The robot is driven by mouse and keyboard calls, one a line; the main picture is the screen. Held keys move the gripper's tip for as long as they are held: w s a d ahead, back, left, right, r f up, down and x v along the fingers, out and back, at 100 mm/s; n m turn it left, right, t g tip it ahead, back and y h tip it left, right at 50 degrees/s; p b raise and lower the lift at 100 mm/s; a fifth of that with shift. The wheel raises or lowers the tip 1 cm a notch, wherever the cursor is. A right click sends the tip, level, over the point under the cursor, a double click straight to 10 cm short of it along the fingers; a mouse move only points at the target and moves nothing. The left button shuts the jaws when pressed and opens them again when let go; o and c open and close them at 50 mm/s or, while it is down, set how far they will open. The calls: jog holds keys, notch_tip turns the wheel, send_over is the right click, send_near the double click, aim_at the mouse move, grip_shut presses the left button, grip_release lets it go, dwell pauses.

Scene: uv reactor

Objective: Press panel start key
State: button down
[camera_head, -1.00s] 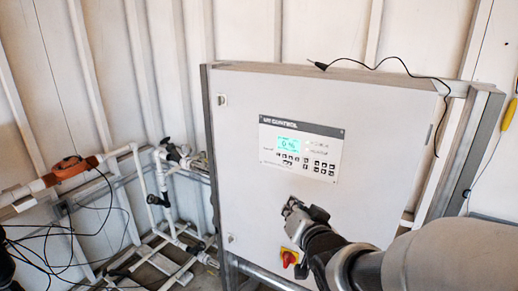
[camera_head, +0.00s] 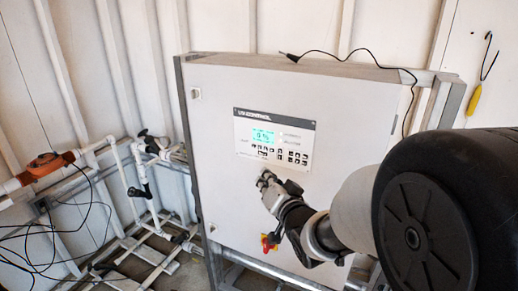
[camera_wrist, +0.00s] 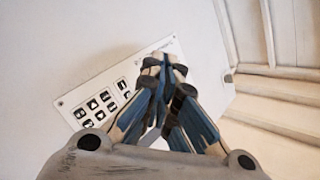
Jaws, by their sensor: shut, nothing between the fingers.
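The control panel (camera_head: 274,137) is a white plate with a lit cyan display (camera_head: 262,135) and rows of small black keys (camera_head: 282,155). It is on the front of a large white cabinet (camera_head: 225,195). In the wrist view the panel (camera_wrist: 78,100) is tilted, with some keys (camera_wrist: 102,103) showing left of my fingers. My gripper (camera_head: 264,178) is just below the panel in the head view. In the wrist view its fingertips (camera_wrist: 165,62) are together, over part of the panel, hiding some keys. I cannot tell which key is start, nor whether the fingertips touch the panel.
A red and yellow switch (camera_head: 269,243) is low on the cabinet, close to my arm. A black cable (camera_head: 345,53) lies over the cabinet top. White pipes (camera_head: 130,190) with an orange fitting (camera_head: 48,164) stand at the left. A yellow-handled tool (camera_head: 474,98) hangs on the right wall.

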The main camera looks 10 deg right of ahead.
aim_at(275, 169)
jog(key=shift+w+d+p, duration=0.2)
jog(key=shift+w+d, duration=0.7)
jog(key=shift+w, duration=0.3)
jog(key=shift+w+d+p, duration=0.15)
jog(key=shift+w+d, duration=0.7)
jog(key=shift+w, duration=0.3)
jog(key=shift+w+d, duration=0.1)
jog(key=shift+w, duration=0.05)
jog(key=shift+w+d, duration=0.15)
jog(key=shift+w, duration=0.05)
jog(key=shift+w+d, duration=0.15)
jog(key=shift+w, duration=0.05)
dwell(0.4)
jog(key=shift+s+a+b, duration=0.45)
jog(key=shift+s, duration=0.15)
jog(key=shift+s+a+b, duration=0.45)
jog(key=shift+s+a, duration=0.3)
jog(key=shift+s, duration=0.25)
jog(key=shift+s+a+b, duration=0.45)
jog(key=shift+s+a, duration=0.25)
jog(key=shift+s, duration=0.3)
